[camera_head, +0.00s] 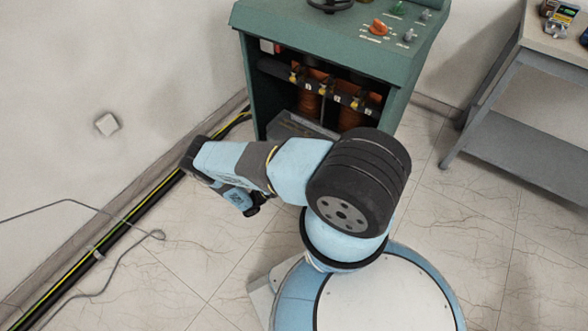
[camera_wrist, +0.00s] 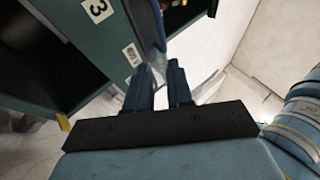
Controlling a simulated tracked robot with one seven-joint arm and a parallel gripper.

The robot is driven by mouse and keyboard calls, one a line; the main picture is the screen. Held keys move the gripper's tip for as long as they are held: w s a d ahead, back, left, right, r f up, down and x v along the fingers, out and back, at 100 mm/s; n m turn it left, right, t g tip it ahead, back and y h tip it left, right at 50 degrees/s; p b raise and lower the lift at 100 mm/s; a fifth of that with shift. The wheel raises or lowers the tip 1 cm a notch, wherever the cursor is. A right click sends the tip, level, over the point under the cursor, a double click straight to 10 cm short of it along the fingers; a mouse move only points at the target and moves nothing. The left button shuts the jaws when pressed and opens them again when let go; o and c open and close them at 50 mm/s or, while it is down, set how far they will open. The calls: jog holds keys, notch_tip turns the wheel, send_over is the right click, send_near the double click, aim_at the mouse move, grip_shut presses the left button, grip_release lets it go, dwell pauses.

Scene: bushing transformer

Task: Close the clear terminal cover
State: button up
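The green transformer cabinet (camera_head: 330,35) stands at the top middle of the head view with its front open, showing a row of terminals (camera_head: 325,88) over copper-coloured coils. The clear terminal cover cannot be told with certainty; a grey, thin panel (camera_head: 298,124) shows low in the opening, partly behind my arm. In the wrist view my gripper (camera_wrist: 159,78) has two dark blue fingers with a narrow gap between them. They point at the edge of a dark green wall with labels (camera_wrist: 98,8). I cannot tell if they touch it; no held thing shows clearly.
A grey bench (camera_head: 520,145) stands at the right with small items on top. Black and yellow cables (camera_head: 120,222) run along the wall foot at the left, and a thin grey wire lies nearby. Tiled floor is free left and right of my base.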

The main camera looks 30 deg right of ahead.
jog(key=shift+v, duration=1.35)
